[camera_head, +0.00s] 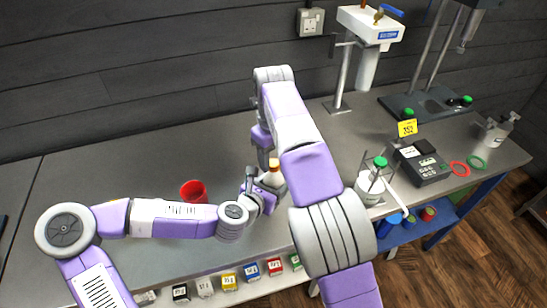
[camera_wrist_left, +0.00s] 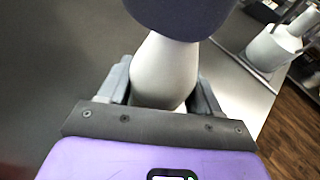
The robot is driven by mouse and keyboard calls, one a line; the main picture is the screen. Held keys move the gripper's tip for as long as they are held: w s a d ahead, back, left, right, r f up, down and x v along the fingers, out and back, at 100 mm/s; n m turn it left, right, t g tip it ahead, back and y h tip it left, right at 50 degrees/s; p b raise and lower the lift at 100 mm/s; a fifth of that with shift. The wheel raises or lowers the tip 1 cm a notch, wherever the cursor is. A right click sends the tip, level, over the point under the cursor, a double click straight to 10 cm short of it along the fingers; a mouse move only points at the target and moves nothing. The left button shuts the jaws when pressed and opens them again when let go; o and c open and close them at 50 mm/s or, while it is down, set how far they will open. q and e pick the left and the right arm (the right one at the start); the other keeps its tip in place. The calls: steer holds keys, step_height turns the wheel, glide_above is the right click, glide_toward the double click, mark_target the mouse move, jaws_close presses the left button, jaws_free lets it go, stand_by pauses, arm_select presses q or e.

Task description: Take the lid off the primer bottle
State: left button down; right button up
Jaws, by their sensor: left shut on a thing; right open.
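The primer bottle (camera_head: 274,176) is pale, with an orange-brown lid (camera_head: 274,163), and stands near the middle of the grey bench. My left gripper (camera_head: 264,186) is shut on its body from the left. In the left wrist view the white bottle (camera_wrist_left: 163,72) sits between the two grey fingers of the left gripper (camera_wrist_left: 162,90). My right gripper (camera_head: 268,152) is open and points down just above the lid. Its fingertips are hard to make out, and I cannot tell whether they touch the lid.
A red cup (camera_head: 194,191) stands left of the bottle. To the right are a white container with a green top (camera_head: 370,187), a dark meter (camera_head: 424,162) and red and green rings (camera_head: 460,168). The back left bench is clear.

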steer(key=shift+f, duration=0.4)
